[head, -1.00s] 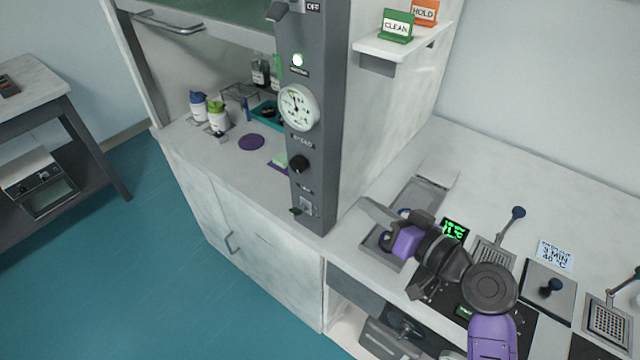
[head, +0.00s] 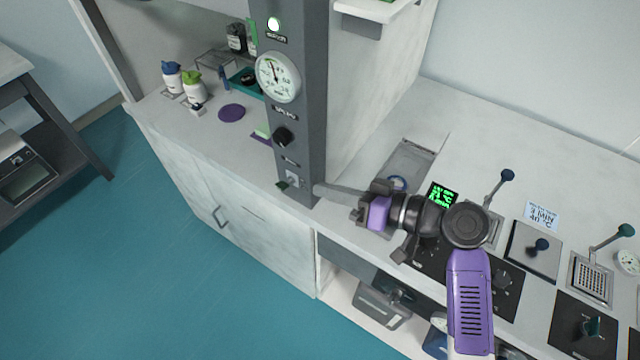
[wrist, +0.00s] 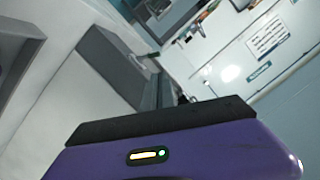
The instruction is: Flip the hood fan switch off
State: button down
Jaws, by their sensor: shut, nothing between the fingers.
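The grey control pillar (head: 299,130) of the hood stands left of my gripper in the head view. Low on its front is a small switch plate (head: 292,180) with a green-tipped lever (head: 282,187) sticking out to the left. I take this to be the fan switch; its label is too small to read. My gripper (head: 318,189) is shut and empty, its grey fingers pointing left at the pillar's lower right edge, close to the switch. Whether they touch the pillar cannot be told. In the wrist view a small green tip (wrist: 152,55) shows beside a grey block.
Bottles and a purple disc (head: 231,112) stand in the hood. Right of the pillar, the bench holds a sink and several instruments with levers.

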aim_at(283, 191)
jog(key=p+x, duration=0.2)
jog(key=x, duration=0.6)
jog(key=shift+a, duration=0.15)
jog(key=shift+s+a+f+n+b, duration=0.2)
jog(key=shift+n+b, duration=0.4)
jog(key=shift+b, duration=0.55)
jog(key=n+b, duration=0.1)
jog(key=b, duration=0.1)
jog(key=f+n+t+h+b, duration=0.1)
jog(key=b, duration=0.2)
jog(key=shift+s+a+f, duration=0.25)
jog(key=shift+s, duration=0.15)
jog(key=n+b, duration=0.2)
jog(key=b, duration=0.1)
jog(key=n+b, duration=0.1)
jog(key=shift+s+a+f+t+h+b, duration=0.1)
jog(key=shift+s+a+t+h+b, duration=0.15)
jog(key=shift+t+h+b, duration=0.15)
jog(key=shift+d, duration=0.1)
